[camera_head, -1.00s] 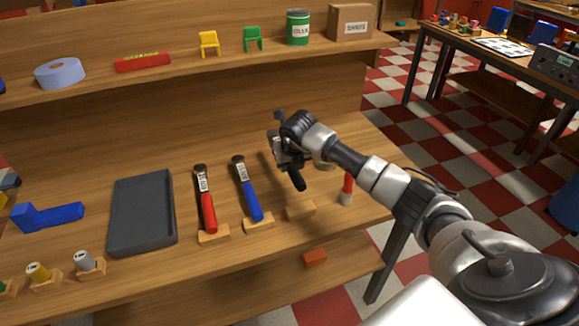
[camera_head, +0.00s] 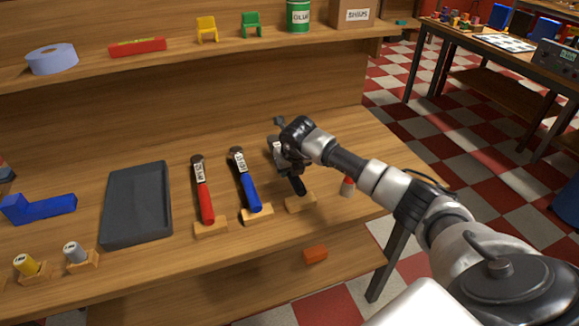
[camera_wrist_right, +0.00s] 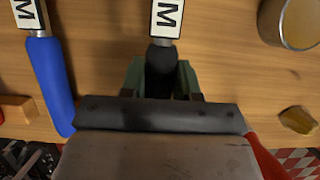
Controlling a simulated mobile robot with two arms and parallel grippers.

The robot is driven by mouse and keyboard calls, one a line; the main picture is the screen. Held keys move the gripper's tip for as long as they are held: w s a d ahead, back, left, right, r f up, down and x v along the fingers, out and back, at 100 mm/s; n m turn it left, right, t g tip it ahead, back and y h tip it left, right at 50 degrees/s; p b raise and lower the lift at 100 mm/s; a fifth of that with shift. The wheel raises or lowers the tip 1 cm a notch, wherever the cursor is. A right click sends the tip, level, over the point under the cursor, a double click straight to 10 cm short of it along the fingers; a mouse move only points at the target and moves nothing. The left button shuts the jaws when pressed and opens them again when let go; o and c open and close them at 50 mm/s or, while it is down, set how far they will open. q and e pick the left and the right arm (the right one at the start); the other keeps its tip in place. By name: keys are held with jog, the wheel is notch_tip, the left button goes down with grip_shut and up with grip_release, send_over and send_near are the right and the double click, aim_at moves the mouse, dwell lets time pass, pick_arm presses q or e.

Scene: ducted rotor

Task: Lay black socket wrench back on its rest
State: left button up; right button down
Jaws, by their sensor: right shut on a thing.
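My right gripper (camera_head: 284,160) is shut on the black socket wrench (camera_head: 298,185). The wrench's black handle points toward the front edge of the bench, with its end at or just above a small wooden rest (camera_head: 300,203). I cannot tell whether it touches. In the right wrist view the black handle (camera_wrist_right: 160,62) sits between the fingers, with a white label (camera_wrist_right: 167,18) beyond them. The gripper hides the handle's end and the rest there. My left gripper is not in view.
The blue wrench (camera_head: 246,184) and red wrench (camera_head: 203,190) lie on rests to the left. A grey tray (camera_head: 137,205) is farther left. A red-topped item (camera_head: 347,186) stands close on the right. An orange block (camera_head: 315,254) lies below the front edge.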

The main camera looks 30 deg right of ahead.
jog(key=shift+f+b, duration=0.35)
jog(key=shift+f, duration=0.15)
dwell(0.4)
jog(key=c, duration=0.8)
grip_release()
jog(key=shift+o, duration=0.3)
